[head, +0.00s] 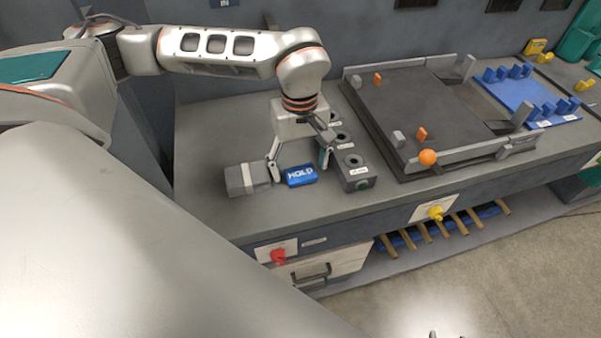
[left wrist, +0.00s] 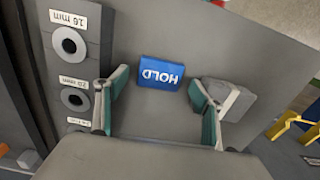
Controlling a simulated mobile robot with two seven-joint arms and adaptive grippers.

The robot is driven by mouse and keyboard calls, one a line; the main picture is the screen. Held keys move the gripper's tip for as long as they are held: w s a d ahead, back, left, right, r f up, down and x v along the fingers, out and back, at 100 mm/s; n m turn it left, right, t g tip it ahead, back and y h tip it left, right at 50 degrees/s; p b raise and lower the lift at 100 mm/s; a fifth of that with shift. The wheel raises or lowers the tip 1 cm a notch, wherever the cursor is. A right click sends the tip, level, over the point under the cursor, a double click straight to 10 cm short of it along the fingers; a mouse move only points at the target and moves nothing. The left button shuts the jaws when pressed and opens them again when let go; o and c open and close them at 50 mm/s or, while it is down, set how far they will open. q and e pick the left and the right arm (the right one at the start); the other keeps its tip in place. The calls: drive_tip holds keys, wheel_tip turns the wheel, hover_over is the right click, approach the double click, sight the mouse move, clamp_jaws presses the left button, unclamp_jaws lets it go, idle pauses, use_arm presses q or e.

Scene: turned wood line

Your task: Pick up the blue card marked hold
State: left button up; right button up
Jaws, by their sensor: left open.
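The blue card marked HOLD (head: 300,175) lies on the grey bench top, between a grey block and a dark gauge block. My left gripper (head: 300,170) points down at the card, with its two fingers apart, one toward each end of the card. In the left wrist view the card (left wrist: 160,73) shows upside down, just beyond the open fingertips of my left gripper (left wrist: 160,92). Nothing is held between the fingers. Whether the fingertips reach down to the card's height is hard to tell.
A grey block with a light band (head: 236,181) stands close left of the card. The dark gauge block with holes (head: 355,183) stands close right. A large dark fixture (head: 420,105) with an orange knob (head: 428,157) fills the bench further right.

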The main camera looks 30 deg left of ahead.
use_arm(q)
drive_tip(key=shift+f, duration=0.45)
drive_tip(key=c, duration=1)
drive_tip(key=shift+r, duration=0.1)
